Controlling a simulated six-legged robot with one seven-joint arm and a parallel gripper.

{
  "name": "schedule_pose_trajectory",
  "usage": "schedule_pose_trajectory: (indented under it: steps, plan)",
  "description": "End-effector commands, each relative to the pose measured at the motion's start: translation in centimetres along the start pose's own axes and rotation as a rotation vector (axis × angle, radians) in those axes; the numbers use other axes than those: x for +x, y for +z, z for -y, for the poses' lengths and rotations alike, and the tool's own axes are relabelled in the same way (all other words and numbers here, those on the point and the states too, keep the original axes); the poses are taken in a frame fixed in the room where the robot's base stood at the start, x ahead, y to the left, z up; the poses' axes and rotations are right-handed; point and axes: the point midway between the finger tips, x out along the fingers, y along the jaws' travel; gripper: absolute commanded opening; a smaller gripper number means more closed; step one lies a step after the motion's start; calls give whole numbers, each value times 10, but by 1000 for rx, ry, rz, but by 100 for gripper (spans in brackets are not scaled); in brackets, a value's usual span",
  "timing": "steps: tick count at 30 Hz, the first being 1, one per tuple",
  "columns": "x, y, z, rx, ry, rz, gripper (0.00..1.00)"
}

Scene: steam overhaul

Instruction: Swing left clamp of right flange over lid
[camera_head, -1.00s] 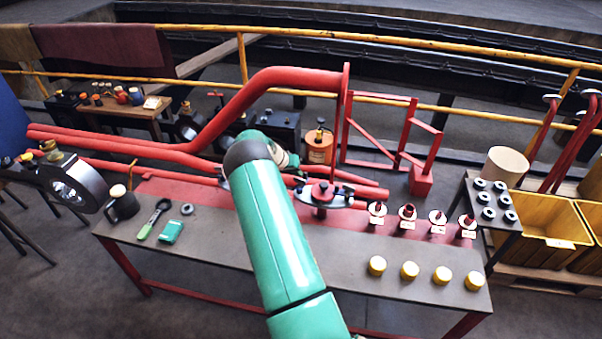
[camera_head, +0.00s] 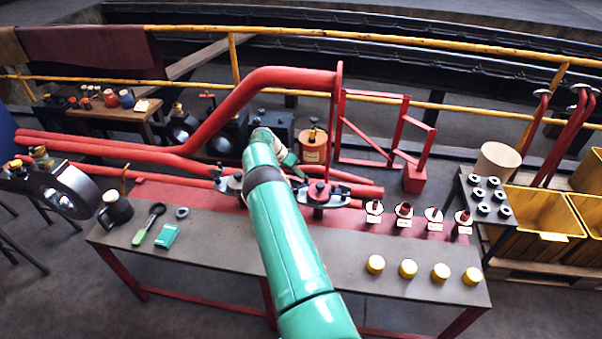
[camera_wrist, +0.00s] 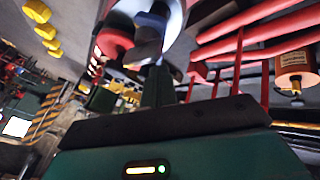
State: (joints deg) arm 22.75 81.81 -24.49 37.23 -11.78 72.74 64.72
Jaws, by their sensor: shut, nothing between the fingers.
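The right flange (camera_head: 320,197) stands on the bench behind and right of my arm, with dark clamps at its sides and a little red showing at the lid. Its left clamp is partly hidden by my wrist, so its exact angle cannot be told. In the wrist view, my gripper (camera_wrist: 157,78) is shut and empty. Its fingers point at a dark clamp part (camera_wrist: 152,28) in front of a pale round flange; I cannot tell whether they touch. A red disc (camera_wrist: 113,42) shows just left of it.
A second flange (camera_head: 229,184) stands left of my arm. Red pipes (camera_head: 130,150) run behind the bench. Several yellow caps (camera_head: 408,268) and labelled fittings (camera_head: 404,211) stand to the right.

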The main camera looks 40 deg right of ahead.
Motion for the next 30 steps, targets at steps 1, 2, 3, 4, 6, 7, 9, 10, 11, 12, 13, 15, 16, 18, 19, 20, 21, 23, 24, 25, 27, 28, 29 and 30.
schedule_pose_trajectory:
  steps: [1, 2, 3, 4, 6, 7, 9, 10, 11, 12, 13, 15, 16, 18, 19, 20, 21, 23, 24, 25, 27, 28, 29, 30]
  plan:
    - [-1, 0, 0, -2, -1, -2, 0]
    - [-1, 0, 0, -2, -2, -2, 0]
    - [-1, 0, -1, -3, -2, -2, 0]
    - [0, 0, -1, -3, -2, -3, 0]
    - [1, -1, -3, -4, -2, -3, 0]
    - [2, -1, -3, -4, -2, -3, 0]
    - [2, -1, -5, -4, -2, -3, 0]
    - [3, -2, -5, -4, -2, -3, 0]
    - [3, -2, -6, -3, -2, -3, 0]
    - [4, -2, -7, -3, -2, -3, 0]
    - [4, -3, -7, -3, -1, -3, 0]
    - [5, -3, -8, -2, -2, -3, 0]
    - [5, -3, -9, -2, -2, -3, 0]
    - [6, -4, -9, -1, -2, -2, 0]
    - [6, -4, -9, -1, -2, -2, 0]
    - [6, -4, -10, -1, -2, -2, 0]
    - [6, -4, -10, -1, -2, -2, 0]
    - [6, -4, -10, -1, -2, -2, 0]
    - [6, -4, -10, -1, -2, -2, 0]
    - [6, -4, -10, -1, -2, -2, 0]
    - [6, -4, -10, -1, -2, -1, 0]
    - [6, -4, -10, -1, -2, -1, 0]
    - [6, -4, -10, -1, -2, -1, 0]
    - [6, -4, -10, -1, -2, -1, 0]
